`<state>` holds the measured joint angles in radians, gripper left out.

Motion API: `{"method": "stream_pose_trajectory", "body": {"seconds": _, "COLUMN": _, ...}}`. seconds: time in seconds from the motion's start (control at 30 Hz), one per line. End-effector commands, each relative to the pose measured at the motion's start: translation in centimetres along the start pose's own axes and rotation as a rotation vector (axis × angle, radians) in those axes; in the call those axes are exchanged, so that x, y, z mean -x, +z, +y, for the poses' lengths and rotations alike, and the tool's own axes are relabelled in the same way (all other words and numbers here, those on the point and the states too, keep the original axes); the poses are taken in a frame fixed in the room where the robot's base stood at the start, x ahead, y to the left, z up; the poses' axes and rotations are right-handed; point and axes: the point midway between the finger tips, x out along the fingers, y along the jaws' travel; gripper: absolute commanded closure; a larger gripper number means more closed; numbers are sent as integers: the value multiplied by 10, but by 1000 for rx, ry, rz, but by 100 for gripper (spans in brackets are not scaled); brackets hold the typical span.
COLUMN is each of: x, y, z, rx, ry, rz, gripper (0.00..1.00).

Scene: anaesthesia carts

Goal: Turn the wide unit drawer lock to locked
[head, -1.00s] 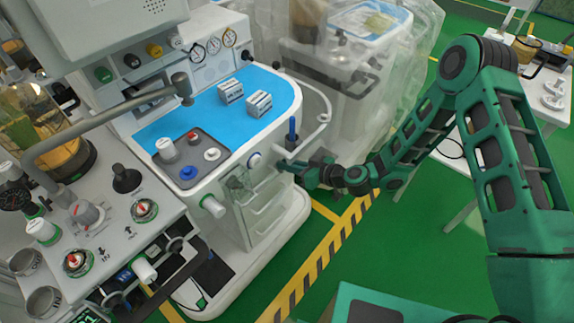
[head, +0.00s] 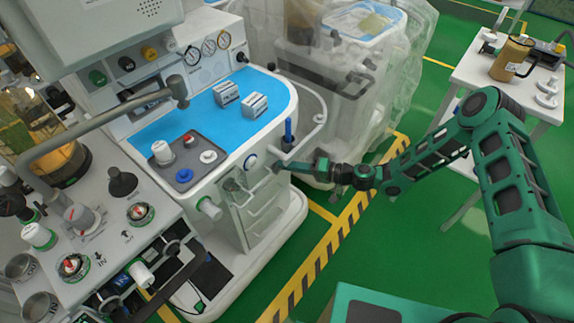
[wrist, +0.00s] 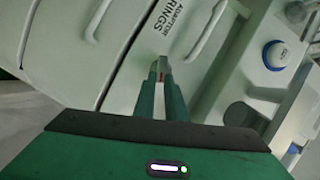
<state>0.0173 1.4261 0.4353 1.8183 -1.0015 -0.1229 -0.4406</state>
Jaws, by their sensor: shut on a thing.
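The wide unit (head: 226,153) is a white cart with a blue top and a stack of white drawers (head: 262,215) in its front. My gripper (head: 282,165) is at the upper right of the drawer front, below the worktop edge. In the wrist view my gripper (wrist: 162,68) has its two green fingers close together, shut on a small grey piece with a red mark (wrist: 161,76), apparently the drawer lock. The fingers hide most of it, so its turn position cannot be told. A drawer label reading "ADAPTOR RINGS" (wrist: 172,20) is just above the fingertips.
A blue-and-white round button (wrist: 276,55) is on the panel right of my gripper. Drawer handles (wrist: 205,30) stand out close to the fingers. A plastic-covered cart (head: 345,85) is behind, and a white side table (head: 485,75) at right.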

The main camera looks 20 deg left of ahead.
Motion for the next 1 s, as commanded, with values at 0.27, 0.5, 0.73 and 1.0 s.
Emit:
{"method": "stream_pose_trajectory", "body": {"seconds": 0.27, "x": 2, "y": -5, "z": 12, "rx": -198, "ry": -75, "rz": 14, "gripper": 100}}
{"method": "stream_pose_trajectory", "body": {"seconds": 0.5, "x": 2, "y": -3, "z": 14, "rx": -312, "ry": -122, "rz": 13, "gripper": 100}}
{"method": "stream_pose_trajectory", "body": {"seconds": 0.73, "x": 2, "y": -3, "z": 15, "rx": -363, "ry": -143, "rz": 13, "gripper": 100}}
{"method": "stream_pose_trajectory", "body": {"seconds": 1.0, "x": 2, "y": -2, "z": 16, "rx": -374, "ry": -146, "rz": 12, "gripper": 100}}
